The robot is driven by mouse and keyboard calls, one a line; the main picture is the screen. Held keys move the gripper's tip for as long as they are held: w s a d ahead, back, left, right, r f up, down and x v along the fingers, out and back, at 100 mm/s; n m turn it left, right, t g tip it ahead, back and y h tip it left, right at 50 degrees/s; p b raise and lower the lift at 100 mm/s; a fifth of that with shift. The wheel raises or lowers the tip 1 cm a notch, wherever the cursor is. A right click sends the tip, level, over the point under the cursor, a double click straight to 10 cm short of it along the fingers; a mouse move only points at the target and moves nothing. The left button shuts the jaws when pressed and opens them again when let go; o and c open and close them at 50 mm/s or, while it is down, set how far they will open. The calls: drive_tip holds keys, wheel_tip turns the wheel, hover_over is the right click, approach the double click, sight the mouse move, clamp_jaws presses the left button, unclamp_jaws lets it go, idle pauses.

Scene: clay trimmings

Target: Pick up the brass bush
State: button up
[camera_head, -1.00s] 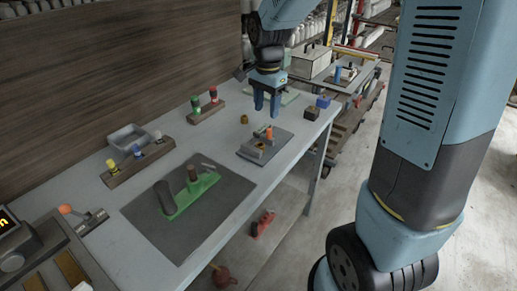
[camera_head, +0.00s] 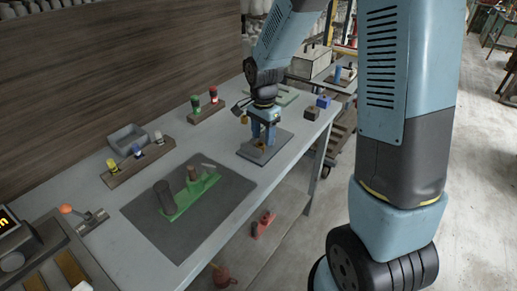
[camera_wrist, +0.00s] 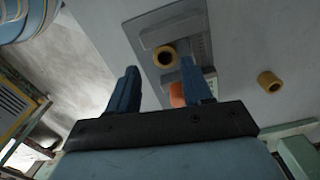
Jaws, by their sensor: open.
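My gripper (camera_head: 263,139) is open over the dark fixture plate (camera_head: 247,153) towards the far end of the bench. A brass-coloured bush (camera_wrist: 165,57) with a dark bore sits at the fixture, beyond the fingertips. A second brass-coloured bush (camera_wrist: 268,81) stands on the bare bench, to the right of the fingers; in the head view it shows (camera_head: 244,119) just left of my gripper. An orange part (camera_wrist: 177,94) is partly hidden by the right finger.
A dark mat (camera_head: 146,222) with a green fixture (camera_head: 196,195) lies nearer on the bench. Racks with coloured knobs (camera_head: 139,164) and a grey tray (camera_head: 127,139) stand along the wall side. Blue (camera_head: 323,101) and dark blocks (camera_head: 311,113) sit near the right edge.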

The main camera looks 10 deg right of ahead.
sight(262, 144)
drive_tip(key=shift+a+f, duration=0.1)
drive_tip(key=shift+f, duration=2.15)
drive_tip(key=shift+c, duration=0.2)
clamp_jaws()
